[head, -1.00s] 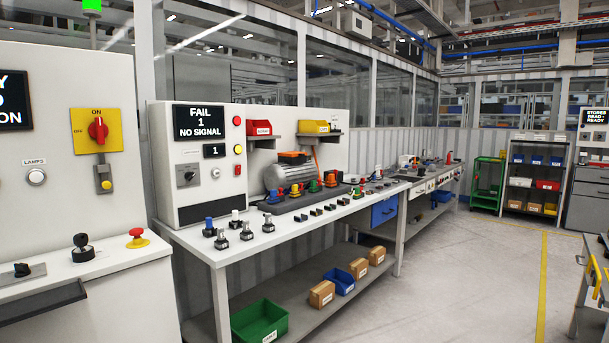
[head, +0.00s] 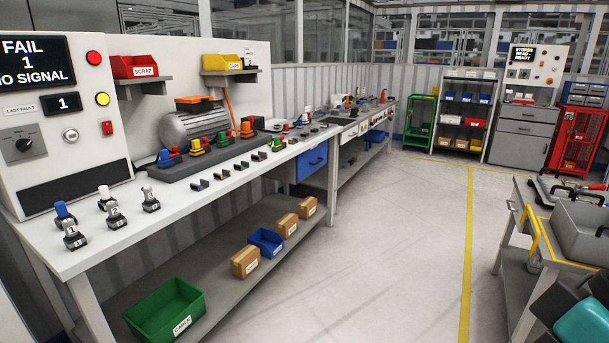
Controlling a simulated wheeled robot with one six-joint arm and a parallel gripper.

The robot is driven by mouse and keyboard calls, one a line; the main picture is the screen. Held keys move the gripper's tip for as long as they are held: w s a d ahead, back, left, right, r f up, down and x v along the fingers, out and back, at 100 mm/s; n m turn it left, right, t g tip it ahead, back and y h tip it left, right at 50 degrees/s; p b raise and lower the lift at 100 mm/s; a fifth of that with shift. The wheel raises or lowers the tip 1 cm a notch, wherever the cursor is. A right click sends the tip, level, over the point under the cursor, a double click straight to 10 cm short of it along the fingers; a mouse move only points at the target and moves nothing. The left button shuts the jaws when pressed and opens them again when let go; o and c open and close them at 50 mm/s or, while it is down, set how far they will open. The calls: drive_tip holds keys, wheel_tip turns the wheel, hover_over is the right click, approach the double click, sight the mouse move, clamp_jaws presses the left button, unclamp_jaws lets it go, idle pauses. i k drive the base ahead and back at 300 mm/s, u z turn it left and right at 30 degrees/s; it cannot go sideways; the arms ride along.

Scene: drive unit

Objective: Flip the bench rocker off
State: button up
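The bench's test panel (head: 80,140) stands at the left, with a display (head: 36,62) reading FAIL 1 NO SIGNAL. A small red switch (head: 107,128), which looks like a rocker, sits low on the panel's right side; its position is too small to tell. Above it are a yellow button (head: 102,99) and a red button (head: 93,58). A dark rotary knob (head: 22,145) and a pale round button (head: 71,135) are also on the panel.
The long white workbench (head: 165,212) carries several numbered switches and a motor (head: 192,130). A green bin (head: 165,309) is on its lower shelf. Open floor (head: 400,240) with a yellow line lies right of the bench. A cart (head: 545,250) stands at the right.

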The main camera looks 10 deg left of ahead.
sight(107, 126)
drive_tip(key=z, duration=0.05)
drive_tip(key=i, duration=2.1)
drive_tip(key=u, duration=0.3)
drive_tip(key=i, duration=1.4)
drive_tip(key=u, duration=0.9)
drive_tip(key=i, duration=0.75)
drive_tip(key=u, duration=1.7)
drive_tip(key=i, duration=0.85)
drive_tip(key=u, duration=0.5)
drive_tip(key=k, duration=0.7)
drive_tip(key=u, duration=0.6)
drive_tip(key=k, duration=1.2)
drive_tip(key=u, duration=0.5)
